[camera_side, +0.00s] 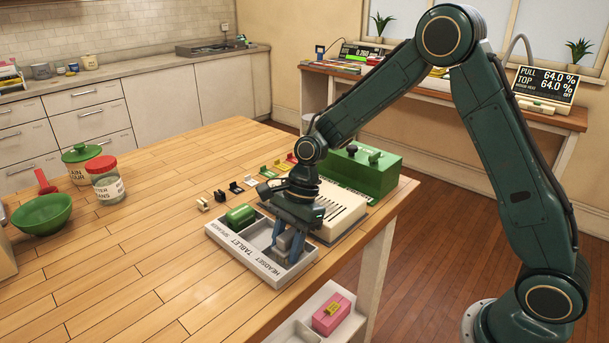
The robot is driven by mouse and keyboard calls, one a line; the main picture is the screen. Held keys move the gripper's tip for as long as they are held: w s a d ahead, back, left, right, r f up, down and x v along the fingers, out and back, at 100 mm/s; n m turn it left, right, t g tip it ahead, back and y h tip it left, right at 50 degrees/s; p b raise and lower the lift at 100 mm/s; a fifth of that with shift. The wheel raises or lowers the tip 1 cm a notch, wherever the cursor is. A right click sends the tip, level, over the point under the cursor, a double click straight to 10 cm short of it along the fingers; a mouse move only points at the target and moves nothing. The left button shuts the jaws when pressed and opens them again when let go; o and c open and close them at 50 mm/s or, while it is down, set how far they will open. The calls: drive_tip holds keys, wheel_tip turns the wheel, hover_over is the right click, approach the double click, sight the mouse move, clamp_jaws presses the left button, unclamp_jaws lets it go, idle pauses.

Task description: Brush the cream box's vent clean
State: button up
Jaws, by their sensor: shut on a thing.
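The cream box (345,211) sits near the table's right edge, with dark vent slots across its top. My gripper (287,248) points down over the grey-white tray (250,262), left of the cream box. Its bluish fingers are shut on a small grey thing, low in or just above the tray. The fingers hide most of this thing, and I cannot tell whether it is a brush. My wrist covers part of the cream box's left side. No brush shows clearly in this view.
The tray is lettered HEADSET, TABLET and SPEAKER and holds a green cylinder (240,214). A green box (372,176) stands behind the cream box. Small clips and connectors (236,187) lie behind the tray. A jar (106,184) and green bowl (42,213) stand left; the front-left table is clear.

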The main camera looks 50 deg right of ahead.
sight(287, 235)
drive_tip(key=o, duration=0.9)
drive_tip(key=shift+o, duration=0.2)
drive_tip(key=shift+f, duration=0.1)
drive_tip(key=c, duration=1.1)
drive_tip(key=shift+c, duration=0.2)
drive_tip(key=shift+r, duration=4.05)
drive_tip(key=shift+d, duration=0.1)
